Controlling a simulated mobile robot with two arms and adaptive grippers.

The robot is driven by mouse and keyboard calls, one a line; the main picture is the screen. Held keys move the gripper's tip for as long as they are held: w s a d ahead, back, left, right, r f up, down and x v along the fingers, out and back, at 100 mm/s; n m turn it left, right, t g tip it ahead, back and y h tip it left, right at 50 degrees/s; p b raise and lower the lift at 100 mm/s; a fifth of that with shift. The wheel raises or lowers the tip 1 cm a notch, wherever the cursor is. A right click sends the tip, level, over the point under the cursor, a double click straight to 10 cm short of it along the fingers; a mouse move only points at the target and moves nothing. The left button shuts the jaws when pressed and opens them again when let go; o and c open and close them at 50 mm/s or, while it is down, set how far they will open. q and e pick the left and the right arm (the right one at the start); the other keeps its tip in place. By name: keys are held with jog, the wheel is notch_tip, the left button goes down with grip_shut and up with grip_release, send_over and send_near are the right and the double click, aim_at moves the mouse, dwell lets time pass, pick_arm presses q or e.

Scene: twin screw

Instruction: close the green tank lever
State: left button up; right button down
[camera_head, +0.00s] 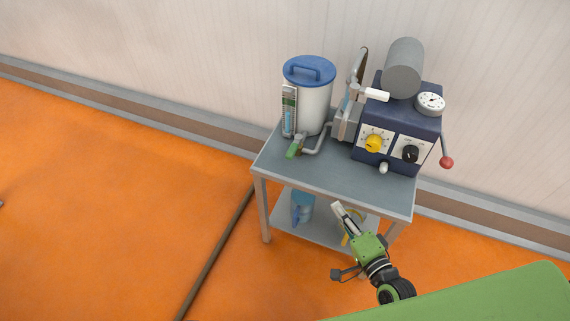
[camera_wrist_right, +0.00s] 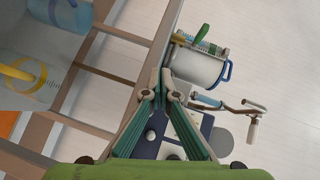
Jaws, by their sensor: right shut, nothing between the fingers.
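The green tank lever (camera_head: 293,150) sits on a grey valve at the foot of the white tank (camera_head: 316,105), which has a blue lid (camera_head: 309,70). The lever points down toward the left front edge of the table. It also shows in the right wrist view (camera_wrist_right: 202,33), above the tank (camera_wrist_right: 196,66). My right gripper (camera_head: 338,207) is shut and empty, in front of the table's front edge, below and right of the lever and apart from it. In the right wrist view, its fingers (camera_wrist_right: 172,90) meet at the tips. My left gripper is not in view.
The grey table (camera_head: 330,185) carries a dark blue machine (camera_head: 398,125) with a yellow knob (camera_head: 374,143), a gauge (camera_head: 430,102) and a red-ended lever (camera_head: 446,162). A blue container (camera_head: 303,208) stands on the lower shelf. The tabletop's front strip is clear.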

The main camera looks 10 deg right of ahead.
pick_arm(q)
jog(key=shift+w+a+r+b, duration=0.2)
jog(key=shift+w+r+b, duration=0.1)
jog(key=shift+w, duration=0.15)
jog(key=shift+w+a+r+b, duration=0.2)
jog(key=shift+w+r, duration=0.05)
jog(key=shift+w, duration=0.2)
pick_arm(e)
notch_tip(320, 180, up, 6)
jog(key=w+a+m+t, duration=0.1)
jog(key=w+m, duration=0.1)
jog(key=shift+a+m+t+y, duration=0.3)
jog(key=shift+a+y, duration=0.1)
jog(key=shift+f, duration=0.1)
send_near(294, 149)
jog(key=w+d, duration=0.2)
jog(key=w, duration=0.1)
jog(key=shift+d+f, duration=0.3)
jog(key=shift+d, duration=0.1)
jog(key=w+a, duration=0.2)
jog(key=shift+a, duration=0.4)
jog(key=shift+w+a, duration=0.25)
jog(key=shift+a, duration=0.1)
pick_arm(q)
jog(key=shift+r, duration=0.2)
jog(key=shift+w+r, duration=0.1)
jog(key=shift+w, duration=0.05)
